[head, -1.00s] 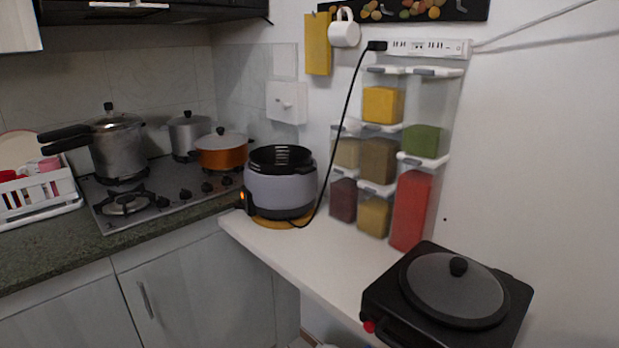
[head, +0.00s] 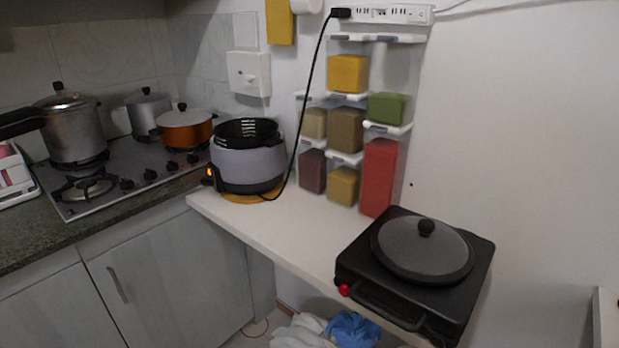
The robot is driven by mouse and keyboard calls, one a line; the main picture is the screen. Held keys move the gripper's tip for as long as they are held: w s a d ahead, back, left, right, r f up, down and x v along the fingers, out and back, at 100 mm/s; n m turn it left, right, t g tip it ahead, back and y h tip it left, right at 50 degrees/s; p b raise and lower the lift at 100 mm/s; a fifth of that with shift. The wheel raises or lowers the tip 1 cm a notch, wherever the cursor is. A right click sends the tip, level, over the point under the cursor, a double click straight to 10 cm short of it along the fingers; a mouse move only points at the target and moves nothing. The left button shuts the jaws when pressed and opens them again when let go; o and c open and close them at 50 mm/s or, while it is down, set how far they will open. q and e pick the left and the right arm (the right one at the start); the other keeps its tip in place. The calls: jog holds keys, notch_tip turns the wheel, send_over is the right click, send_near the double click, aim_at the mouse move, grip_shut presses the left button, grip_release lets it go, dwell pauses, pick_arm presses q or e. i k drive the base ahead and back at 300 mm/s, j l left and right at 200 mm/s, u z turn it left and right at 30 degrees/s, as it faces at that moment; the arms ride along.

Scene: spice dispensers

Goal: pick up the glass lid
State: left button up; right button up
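The lid looks grey and semi-transparent. Neither of my grippers shows in the head view.
The white counter (head: 290,228) is clear between the hot plate and a grey cooker (head: 248,165). Spice dispensers (head: 347,130) hang on the wall behind. A black power cord (head: 309,85) runs up to a power strip (head: 391,14). Bags (head: 352,328) lie below the counter.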

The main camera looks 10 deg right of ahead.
aim_at(424, 237)
jog(key=j+z, duration=0.1)
jog(key=z, duration=0.5)
jog(key=j+z, duration=0.6)
jog(key=j, duration=0.15)
jog(key=j+z, duration=0.25)
jog(key=j, duration=0.5)
